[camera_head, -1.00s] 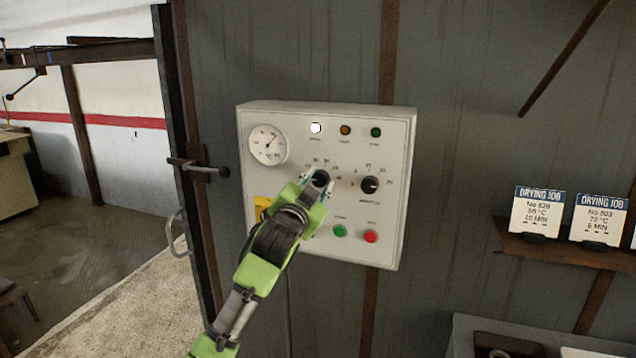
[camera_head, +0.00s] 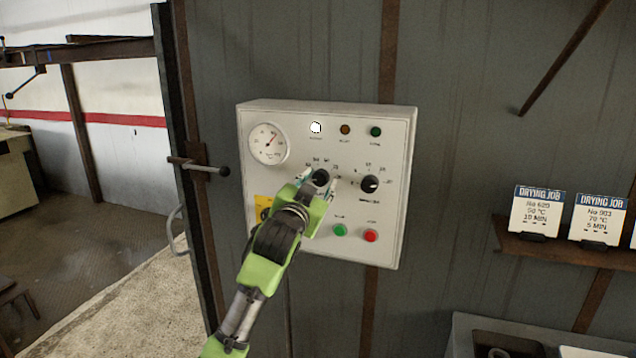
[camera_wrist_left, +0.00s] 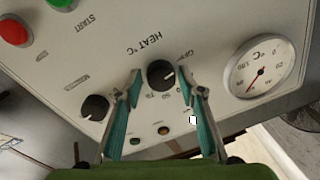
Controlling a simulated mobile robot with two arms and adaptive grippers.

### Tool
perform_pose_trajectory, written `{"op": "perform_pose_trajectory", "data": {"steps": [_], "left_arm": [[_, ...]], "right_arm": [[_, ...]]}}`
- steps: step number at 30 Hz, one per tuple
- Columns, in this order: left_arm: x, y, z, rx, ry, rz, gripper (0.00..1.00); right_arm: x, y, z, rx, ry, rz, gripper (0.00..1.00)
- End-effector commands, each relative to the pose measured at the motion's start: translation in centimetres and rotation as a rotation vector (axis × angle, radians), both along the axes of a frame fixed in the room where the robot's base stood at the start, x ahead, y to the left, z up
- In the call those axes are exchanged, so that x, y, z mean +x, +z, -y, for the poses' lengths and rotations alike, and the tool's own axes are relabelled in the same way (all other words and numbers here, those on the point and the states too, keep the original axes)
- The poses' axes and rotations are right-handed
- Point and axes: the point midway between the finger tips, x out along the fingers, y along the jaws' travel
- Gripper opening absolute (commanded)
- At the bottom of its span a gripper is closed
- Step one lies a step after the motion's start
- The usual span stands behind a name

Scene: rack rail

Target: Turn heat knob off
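The black heat knob (camera_head: 320,177) is on the white control panel (camera_head: 299,110), left of a second black knob (camera_head: 369,184). My left gripper (camera_head: 319,182) is at the heat knob, one finger on each side. In the left wrist view, the heat knob (camera_wrist_left: 161,73) shows between the teal fingertips of my left gripper (camera_wrist_left: 161,76), with a small gap visible on both sides. The fingers look open. A white pointer mark shows on the knob, but its exact setting is hard to read. The OFF label is close to the right finger. My right gripper is not in view.
A round temperature gauge (camera_head: 268,144) is left of the knob. A green button (camera_head: 340,230) and a red button (camera_head: 370,236) are below. A lit white lamp (camera_head: 316,128) is above. A door handle (camera_head: 205,169) sticks out at left. Drying job cards (camera_head: 536,212) stand on a shelf at right.

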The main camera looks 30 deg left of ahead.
Motion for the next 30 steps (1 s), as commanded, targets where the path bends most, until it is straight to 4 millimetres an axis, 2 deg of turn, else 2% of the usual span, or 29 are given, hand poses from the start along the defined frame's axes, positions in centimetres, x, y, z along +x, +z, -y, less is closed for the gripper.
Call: {"op": "perform_pose_trajectory", "data": {"steps": [10, 14, 17, 30], "left_arm": [[-0.1, 0.1, 0.0, 0.003, 0.0, 0.002, 0.45], [-0.7, 0.1, 0.2, 0.003, 0.0, 0.004, 0.45], [-1.9, 0.0, 0.6, 0.003, -0.001, 0.003, 0.45], [-9.6, -0.4, 3.0, 0.002, -0.001, 0.001, 0.45]], "right_arm": [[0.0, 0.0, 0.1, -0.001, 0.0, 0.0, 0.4], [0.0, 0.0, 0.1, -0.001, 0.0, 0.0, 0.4], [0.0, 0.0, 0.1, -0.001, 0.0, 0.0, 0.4], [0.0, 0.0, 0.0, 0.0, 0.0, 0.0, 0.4]]}}
